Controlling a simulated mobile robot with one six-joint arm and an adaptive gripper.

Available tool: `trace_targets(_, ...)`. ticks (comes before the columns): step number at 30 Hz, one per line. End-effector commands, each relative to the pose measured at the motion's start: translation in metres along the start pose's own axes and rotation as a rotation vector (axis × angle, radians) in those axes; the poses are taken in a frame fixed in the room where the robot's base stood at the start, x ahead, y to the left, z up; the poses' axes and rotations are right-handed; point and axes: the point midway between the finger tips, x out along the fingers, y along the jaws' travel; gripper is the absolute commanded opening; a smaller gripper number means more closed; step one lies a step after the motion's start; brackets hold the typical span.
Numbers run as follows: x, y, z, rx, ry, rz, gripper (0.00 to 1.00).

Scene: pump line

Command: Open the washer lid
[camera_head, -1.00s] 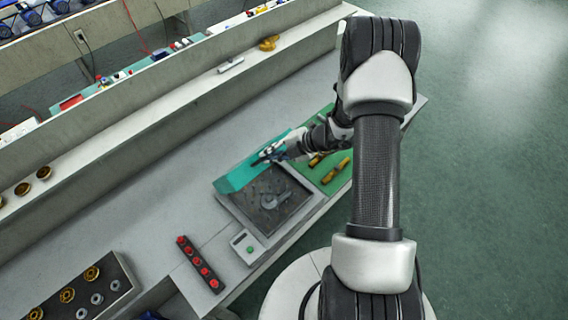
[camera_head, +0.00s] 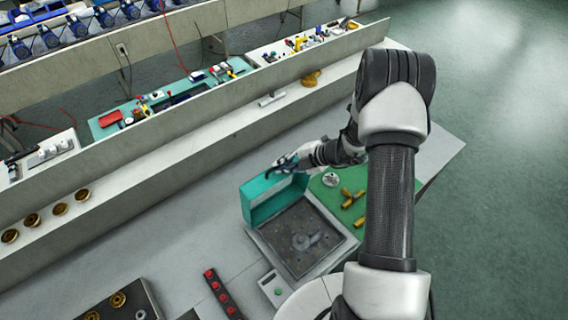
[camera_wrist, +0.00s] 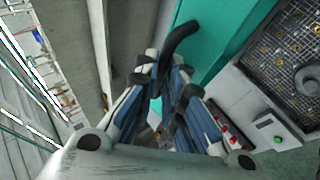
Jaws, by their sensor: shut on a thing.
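The washer (camera_head: 283,262) is a grey box with a dark mesh basin, and a metal part sits in it. Its teal lid (camera_head: 268,202) stands raised, close to upright, along the back left side. In the wrist view the lid (camera_wrist: 222,35) is beside the fingers, with the basin (camera_wrist: 290,50) to the right. My gripper (camera_head: 284,164) is at the lid's upper edge. In the wrist view my gripper (camera_wrist: 165,80) is shut on the lid's black handle (camera_wrist: 180,38); the exact contact is partly hidden by the fingers.
A green mat (camera_head: 345,200) with brass fittings and a round metal part lies right of the washer. A small button box (camera_head: 275,287) and a dark strip of red parts (camera_head: 222,294) are in front.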

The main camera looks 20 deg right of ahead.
Motion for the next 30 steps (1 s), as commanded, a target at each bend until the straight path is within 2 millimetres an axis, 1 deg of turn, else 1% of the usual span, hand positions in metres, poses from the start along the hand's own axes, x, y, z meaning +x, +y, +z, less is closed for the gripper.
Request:
trace_targets(6, -0.001, 0.002, 0.0, -0.006, 0.001, 0.004, 0.0)
trace_targets(7, -0.001, 0.002, 0.0, -0.006, 0.001, 0.004, 0.1)
trace_targets(16, -0.001, 0.001, 0.0, -0.003, 0.0, 0.002, 0.3)
trace_targets(25, -0.001, 0.001, 0.0, -0.001, 0.0, 0.001, 0.3)
trace_targets(28, -0.008, 0.001, 0.001, -0.002, -0.001, 0.002, 0.3)
trace_targets(30, -0.017, 0.001, 0.001, -0.002, -0.003, 0.003, 0.3)
